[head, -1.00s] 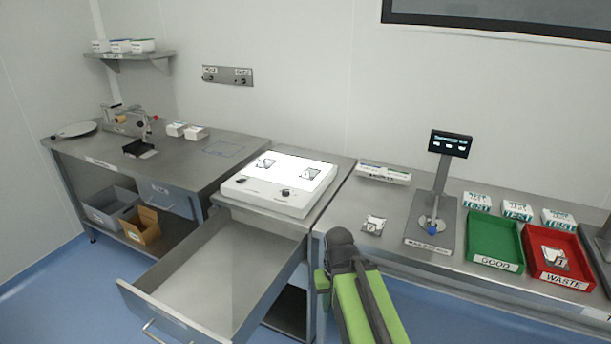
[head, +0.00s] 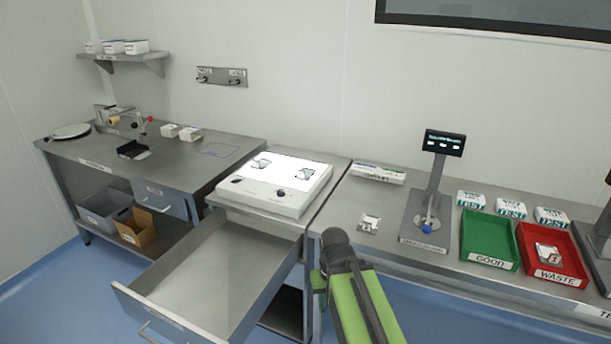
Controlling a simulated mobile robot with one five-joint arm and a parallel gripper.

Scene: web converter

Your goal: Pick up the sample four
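Several small flat samples with white and dark markings are in the head view, and I cannot read which one is sample four. Two samples lie on the lit white light box (head: 262,209), one at its left (head: 262,163) and one at its right (head: 305,173). One sample (head: 369,223) lies on the steel table between the light box and the test stand. Another sample (head: 547,253) lies in the red WASTE tray (head: 572,275). My green and black arm shows at the bottom centre, in front of the table edge. My gripper's fingers are not visible.
An open, empty-looking drawer (head: 215,275) juts out below the light box. A stand with a small screen (head: 443,143) rises beside the green GOOD tray (head: 488,240). White boxes (head: 511,208) line the back. Table around the lone sample is clear.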

